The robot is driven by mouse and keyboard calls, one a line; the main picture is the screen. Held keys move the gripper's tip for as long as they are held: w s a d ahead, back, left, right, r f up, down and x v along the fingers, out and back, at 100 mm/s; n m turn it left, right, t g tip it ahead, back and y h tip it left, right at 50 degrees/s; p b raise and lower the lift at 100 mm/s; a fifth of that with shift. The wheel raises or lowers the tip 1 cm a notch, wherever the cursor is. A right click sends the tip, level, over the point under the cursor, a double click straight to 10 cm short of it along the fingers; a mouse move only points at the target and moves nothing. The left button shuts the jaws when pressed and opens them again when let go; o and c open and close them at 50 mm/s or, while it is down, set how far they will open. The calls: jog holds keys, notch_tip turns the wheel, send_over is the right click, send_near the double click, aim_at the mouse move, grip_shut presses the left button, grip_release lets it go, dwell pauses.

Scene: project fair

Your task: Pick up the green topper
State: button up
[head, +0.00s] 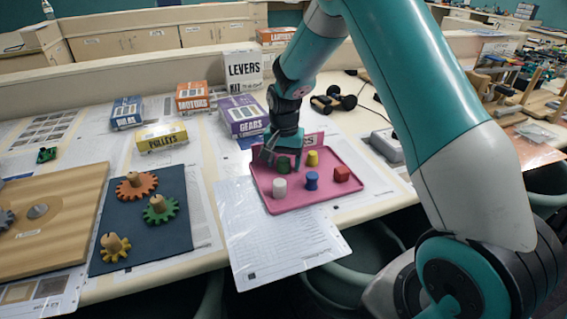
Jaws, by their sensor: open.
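A pink tray (300,203) lies on the table and holds several small toppers. The green topper (283,164) stands at the tray's back left, partly hidden by my gripper (281,161). My gripper points down over it with its jaws open. The fingers appear to be on either side of the green topper; I cannot tell whether they touch it. A yellow topper (312,158) stands to its right, a white one (279,188) in front of it, a blue one (312,181) at front right and a red one (341,173) at the right.
Boxes stand behind the tray, including a purple gears box (243,116) and a yellow pulleys box (162,139). A dark mat (175,235) with gears on pegs lies to the left. A grey case (386,146) is right of the tray. White paper (265,245) covers the front edge.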

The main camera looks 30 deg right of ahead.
jog(key=c, duration=1)
